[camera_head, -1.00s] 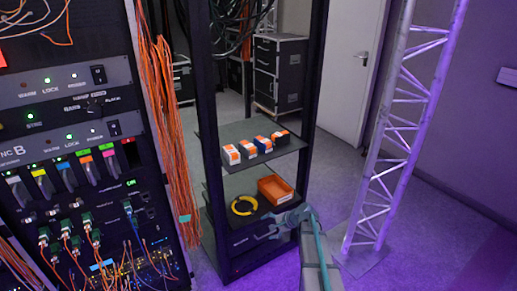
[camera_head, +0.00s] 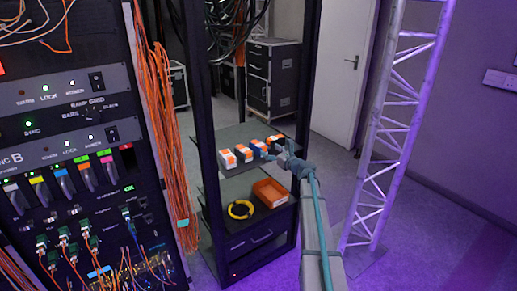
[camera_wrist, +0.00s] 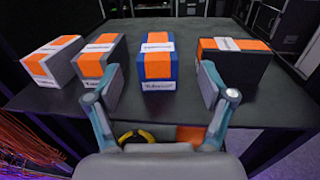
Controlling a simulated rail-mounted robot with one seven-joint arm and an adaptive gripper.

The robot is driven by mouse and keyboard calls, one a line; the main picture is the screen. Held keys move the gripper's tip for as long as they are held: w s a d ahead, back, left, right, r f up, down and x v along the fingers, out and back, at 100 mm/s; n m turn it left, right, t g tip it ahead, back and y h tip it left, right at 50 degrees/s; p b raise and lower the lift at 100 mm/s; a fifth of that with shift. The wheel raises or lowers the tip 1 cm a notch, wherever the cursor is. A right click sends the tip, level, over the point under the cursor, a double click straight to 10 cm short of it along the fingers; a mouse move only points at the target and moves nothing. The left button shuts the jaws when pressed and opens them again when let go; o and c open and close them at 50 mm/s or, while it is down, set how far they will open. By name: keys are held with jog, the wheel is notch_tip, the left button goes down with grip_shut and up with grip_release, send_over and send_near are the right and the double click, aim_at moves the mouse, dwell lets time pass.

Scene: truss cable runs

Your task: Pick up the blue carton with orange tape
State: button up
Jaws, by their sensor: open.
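The blue carton with orange tape (camera_wrist: 158,72) stands on the rack's upper shelf (camera_wrist: 110,114) and shows a white label on its top and front. In the wrist view my open gripper (camera_wrist: 161,98) has one finger on each side of the carton's near end, with gaps on both sides. In the head view my gripper (camera_head: 276,152) is at the shelf's front right edge, beside the row of cartons. There the blue carton (camera_head: 259,149) is small and partly hidden by the gripper.
A black carton with orange tape (camera_wrist: 233,68) stands close on the right. Rack posts (camera_head: 206,150) flank the shelf.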

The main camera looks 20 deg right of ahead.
aim_at(260, 145)
jog(key=shift+p+x, duration=1.15)
jog(key=shift+x, duration=2.45)
jog(key=shift+a, duration=0.15)
jog(key=shift+s, duration=0.1)
jog(key=c, duration=1.3)
